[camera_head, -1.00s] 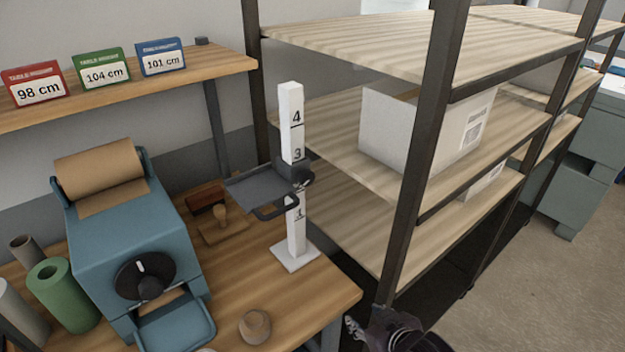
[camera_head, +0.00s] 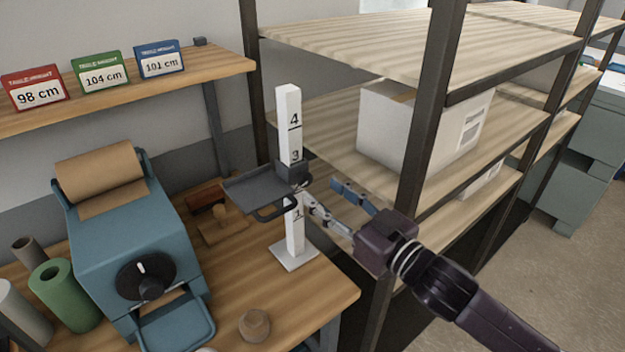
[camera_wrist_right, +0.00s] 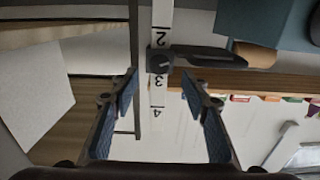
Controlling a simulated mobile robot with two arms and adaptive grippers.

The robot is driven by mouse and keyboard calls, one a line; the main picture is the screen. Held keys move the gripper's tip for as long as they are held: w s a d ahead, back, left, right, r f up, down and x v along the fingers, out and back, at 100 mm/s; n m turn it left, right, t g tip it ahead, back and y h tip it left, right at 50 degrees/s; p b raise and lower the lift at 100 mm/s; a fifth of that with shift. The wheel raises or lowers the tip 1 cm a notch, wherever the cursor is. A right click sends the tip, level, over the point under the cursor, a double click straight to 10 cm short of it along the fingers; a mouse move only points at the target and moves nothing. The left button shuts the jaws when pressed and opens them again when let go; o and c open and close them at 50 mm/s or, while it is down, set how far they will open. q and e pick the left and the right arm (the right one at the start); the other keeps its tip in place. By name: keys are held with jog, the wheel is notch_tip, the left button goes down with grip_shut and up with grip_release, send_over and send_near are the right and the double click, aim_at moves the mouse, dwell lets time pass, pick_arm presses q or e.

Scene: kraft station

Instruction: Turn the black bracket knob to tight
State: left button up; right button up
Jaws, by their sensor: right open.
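The black bracket (camera_head: 290,172) with its flat tray sits on the white numbered post (camera_head: 290,120), just below the 3. Its black knob (camera_wrist_right: 160,64) shows in the right wrist view, facing the camera. In the head view the knob is hard to make out near my fingertips. My right gripper (camera_head: 322,192) is open to the right of the post. In the right wrist view its fingers (camera_wrist_right: 160,80) stand apart on either side of the post, with the knob centred slightly past the tips. I see no contact. My left gripper is not in view.
A blue paper dispenser (camera_head: 125,235) with a black dial stands at the left of the bench. A wooden shelf rack (camera_head: 435,130) with a white box (camera_head: 415,125) stands close on the right, beside my right arm. A round wooden piece (camera_head: 255,325) lies at the front.

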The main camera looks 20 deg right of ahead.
aim_at(307, 180)
jog(key=shift+p+x, duration=0.7)
jog(key=shift+x, duration=1.75)
jog(key=shift+c, duration=0.4)
jog(key=c, duration=1.1)
